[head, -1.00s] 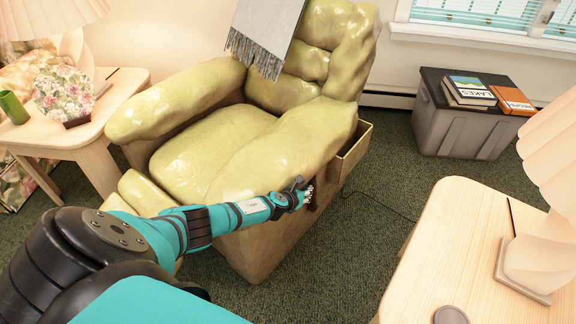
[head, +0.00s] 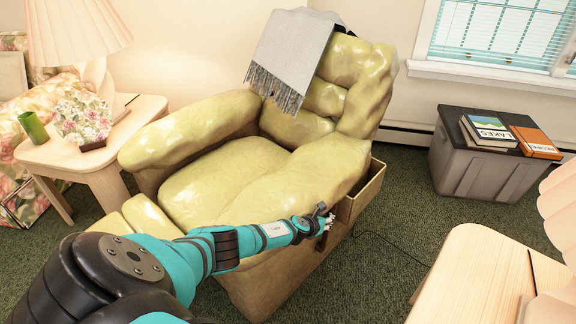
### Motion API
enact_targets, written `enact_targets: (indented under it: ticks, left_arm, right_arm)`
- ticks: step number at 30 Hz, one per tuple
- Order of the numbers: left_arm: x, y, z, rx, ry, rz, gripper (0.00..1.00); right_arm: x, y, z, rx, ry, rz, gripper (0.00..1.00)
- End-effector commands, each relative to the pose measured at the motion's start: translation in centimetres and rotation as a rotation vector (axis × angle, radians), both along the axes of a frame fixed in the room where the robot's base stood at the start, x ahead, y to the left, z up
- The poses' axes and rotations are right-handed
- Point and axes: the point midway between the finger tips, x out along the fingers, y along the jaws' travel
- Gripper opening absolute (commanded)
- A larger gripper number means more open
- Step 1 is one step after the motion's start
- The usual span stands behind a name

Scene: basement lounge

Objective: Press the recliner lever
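The recliner (head: 225,185) is a glossy olive-yellow armchair in the middle of the head view, with its footrest part at the lower left. My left arm comes in from the lower left and crosses in front of the chair's right-hand side. My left gripper (head: 326,222) is at that outer side, below the padded armrest (head: 295,180). A small dark brown piece (head: 321,242) shows just under the fingers and may be the lever. It is mostly hidden, and I cannot tell if the fingers touch it. The fingers are too small to read. My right gripper is out of view.
A side pocket (head: 362,192) is on the chair beside my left gripper. A wooden table (head: 470,275) with a lamp stands at the lower right. A grey bin (head: 480,165) with books stands behind. Another side table (head: 70,160) is at the left.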

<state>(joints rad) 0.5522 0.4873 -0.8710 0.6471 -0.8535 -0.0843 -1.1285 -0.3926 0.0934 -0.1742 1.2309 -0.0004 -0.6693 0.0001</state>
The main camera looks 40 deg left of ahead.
Motion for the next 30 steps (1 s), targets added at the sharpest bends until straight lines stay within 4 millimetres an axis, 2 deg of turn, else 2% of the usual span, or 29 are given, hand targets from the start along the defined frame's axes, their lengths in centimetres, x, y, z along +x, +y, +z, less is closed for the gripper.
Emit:
enact_targets:
  ticks: [1,8,14,19,30]
  left_arm:
    - [0.6,0.8,0.9,0.007,-0.016,0.015,0.00]
    - [0.7,1.0,1.2,0.009,-0.021,0.017,0.00]
    - [0.4,0.9,2.3,0.014,-0.032,0.009,0.00]
    - [-1.9,0.5,2.2,0.007,-0.009,0.007,0.00]
    - [-7.2,-0.1,5.1,0.002,-0.002,0.003,0.00]
  right_arm:
    - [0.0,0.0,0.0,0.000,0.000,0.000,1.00]
    - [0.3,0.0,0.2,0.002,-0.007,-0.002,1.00]
    - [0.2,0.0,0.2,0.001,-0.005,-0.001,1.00]
    - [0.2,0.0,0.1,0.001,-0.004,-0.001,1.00]
    - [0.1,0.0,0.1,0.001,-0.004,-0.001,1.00]
